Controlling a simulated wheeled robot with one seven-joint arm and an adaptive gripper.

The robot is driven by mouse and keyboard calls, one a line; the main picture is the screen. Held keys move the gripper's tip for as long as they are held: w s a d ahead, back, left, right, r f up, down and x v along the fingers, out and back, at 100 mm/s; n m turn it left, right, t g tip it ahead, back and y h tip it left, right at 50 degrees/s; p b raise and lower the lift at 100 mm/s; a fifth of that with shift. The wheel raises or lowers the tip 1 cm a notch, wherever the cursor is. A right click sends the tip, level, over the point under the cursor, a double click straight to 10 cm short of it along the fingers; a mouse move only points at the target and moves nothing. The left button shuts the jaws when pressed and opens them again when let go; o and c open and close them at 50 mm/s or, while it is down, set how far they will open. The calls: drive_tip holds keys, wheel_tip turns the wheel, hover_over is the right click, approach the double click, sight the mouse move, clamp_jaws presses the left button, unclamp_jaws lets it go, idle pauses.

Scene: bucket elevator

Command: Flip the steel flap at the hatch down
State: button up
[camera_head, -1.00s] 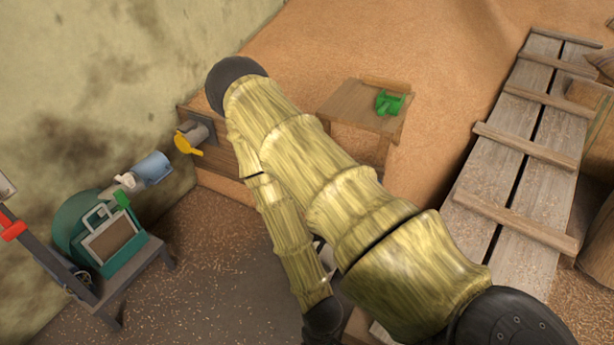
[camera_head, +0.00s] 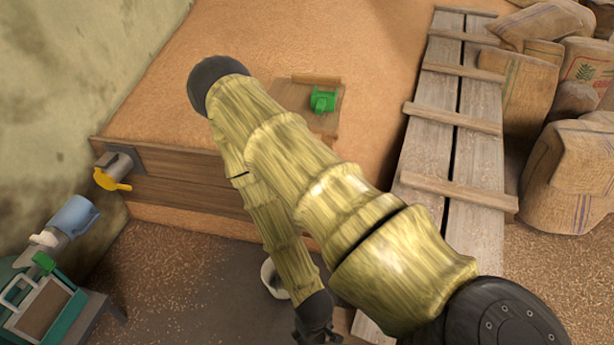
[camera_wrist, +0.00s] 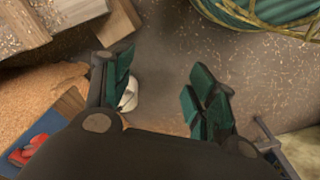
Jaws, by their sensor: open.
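My gripper shows in the wrist view (camera_wrist: 165,90) with its green-padded fingers spread wide and nothing between them. In the head view my arm crosses the middle, and its dark end hangs low above the floor. I cannot make out a steel flap for certain. A grey metal fitting (camera_head: 122,160) with a yellow handle (camera_head: 110,180) sits at the left end of the wooden bin wall (camera_head: 180,165), well away from my gripper. A green clamp-like piece (camera_head: 323,99) sits on a small wooden stand (camera_head: 327,122) behind my arm. My arm hides part of the bin wall.
A white bucket (camera_head: 268,274) stands on the floor, partly behind my arm. A blue motor-like cylinder (camera_head: 74,215) and a green machine (camera_head: 45,310) are at lower left. A plank walkway (camera_head: 430,150) and sacks (camera_head: 565,175) are at right. Some floor at left centre is clear.

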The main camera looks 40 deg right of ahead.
drive_tip(key=w+d+f+m+t+h+b, duration=0.1)
drive_tip(key=w+d+f+t+h+b, duration=0.1)
drive_tip(key=w+d+f+b, duration=0.45)
drive_tip(key=w+d+f+m+t+h+b, duration=0.2)
drive_tip(key=w+d, duration=0.1)
drive_tip(key=w, duration=0.6)
drive_tip(key=w+d+f+m+t+h+b, duration=0.1)
drive_tip(key=w+d+f+t+h+b, duration=0.1)
drive_tip(key=w+d+f+b, duration=0.45)
drive_tip(key=w+d+r+m+t+h+b, duration=0.1)
drive_tip(key=w+d+h+b, duration=0.1)
drive_tip(key=w, duration=0.7)
drive_tip(key=w+d+r+m+t+h+b, duration=0.2)
drive_tip(key=w+d+h+b, duration=0.1)
drive_tip(key=w+d+b, duration=0.2)
drive_tip(key=w+d+r+m+t+h+b, duration=0.1)
drive_tip(key=w+d+b, duration=0.3)
drive_tip(key=w, duration=0.9)
drive_tip(key=shift+w+d+r+m+t+h+b, duration=0.15)
drive_tip(key=shift+w+m+t+h+b, duration=0.4)
drive_tip(key=shift+b, duration=0.95)
drive_tip(key=shift+w+d+r, duration=0.15)
drive_tip(key=shift+w+d, duration=0.25)
drive_tip(key=shift+d, duration=0.2)
clamp_jaws()
